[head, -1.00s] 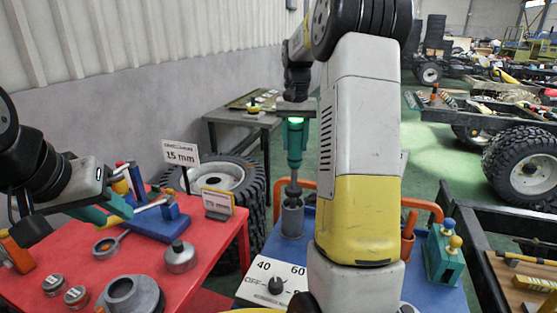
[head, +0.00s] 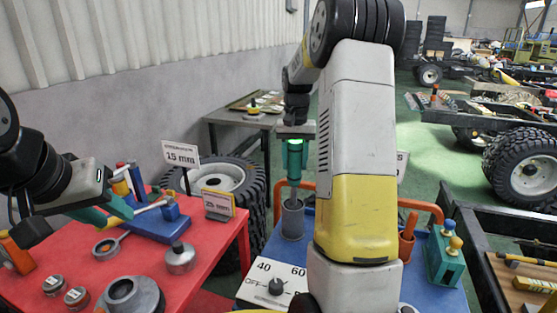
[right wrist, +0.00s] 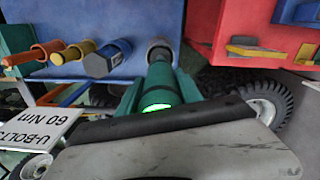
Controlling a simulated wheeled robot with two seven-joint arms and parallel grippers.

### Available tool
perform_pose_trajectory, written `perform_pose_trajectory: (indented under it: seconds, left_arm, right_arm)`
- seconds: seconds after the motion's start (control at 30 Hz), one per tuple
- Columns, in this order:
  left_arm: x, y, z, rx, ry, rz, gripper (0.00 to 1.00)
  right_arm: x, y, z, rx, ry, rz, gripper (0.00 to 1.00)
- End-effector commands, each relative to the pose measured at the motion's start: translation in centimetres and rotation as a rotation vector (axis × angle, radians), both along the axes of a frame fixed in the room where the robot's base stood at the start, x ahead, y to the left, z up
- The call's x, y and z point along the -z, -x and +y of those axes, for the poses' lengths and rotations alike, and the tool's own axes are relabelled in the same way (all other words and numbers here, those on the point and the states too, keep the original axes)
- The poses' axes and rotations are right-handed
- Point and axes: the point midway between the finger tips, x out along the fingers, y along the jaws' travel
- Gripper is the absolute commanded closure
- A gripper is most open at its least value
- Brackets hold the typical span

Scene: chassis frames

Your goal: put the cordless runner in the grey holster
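The cordless runner (head: 294,172) is a teal tool with a green glow at its top. It hangs upright in my right gripper (head: 294,160), whose teal fingers are shut on its body. Its lower end is inside the mouth of the grey holster (head: 292,222), an upright grey cup on the blue table. In the right wrist view the runner (right wrist: 158,85) points away from me into the holster (right wrist: 160,48), whose inside is hidden. My left gripper (head: 104,211) is over the red table, its teal fingers apart and apparently empty.
A dial box (head: 277,284) stands in front of the holster. Orange rails, an orange-handled tool (head: 408,238) and a teal block (head: 444,258) stand to its right.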

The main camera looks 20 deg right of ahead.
Motion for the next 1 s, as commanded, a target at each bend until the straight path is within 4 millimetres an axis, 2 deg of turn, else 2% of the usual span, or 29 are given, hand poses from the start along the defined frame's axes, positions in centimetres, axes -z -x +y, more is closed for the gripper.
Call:
perform_pose_trajectory:
  seconds: [0.03, 0.1, 0.47, 0.57, 0.8, 1.0]
  left_arm:
    - [0.0, 0.0, 0.0, 0.000, 0.000, 0.000, 0.67]
    - [0.0, 0.0, 0.0, 0.000, 0.000, 0.000, 0.67]
    - [0.0, 0.0, 0.0, 0.000, 0.000, 0.000, 0.67]
    - [0.0, 0.0, 0.0, 0.000, 0.000, 0.000, 0.67]
    - [0.0, 0.0, 0.0, 0.000, 0.000, 0.000, 0.67]
    - [0.0, 0.0, 0.0, 0.000, 0.000, 0.000, 0.67]
  right_arm:
    - [0.0, 0.0, 0.0, 0.000, 0.000, 0.000, 0.46]
    - [0.0, 0.0, 0.0, 0.000, 0.000, 0.000, 0.38]
    - [-0.5, 0.0, 0.0, 0.000, 0.001, -0.002, 0.38]
    - [-1.7, -0.1, 0.0, 0.000, 0.001, -0.004, 0.38]
    - [-6.8, -0.1, 0.0, 0.000, 0.001, -0.006, 0.38]
    - [-10.4, -0.1, 0.0, 0.000, 0.000, -0.003, 0.38]
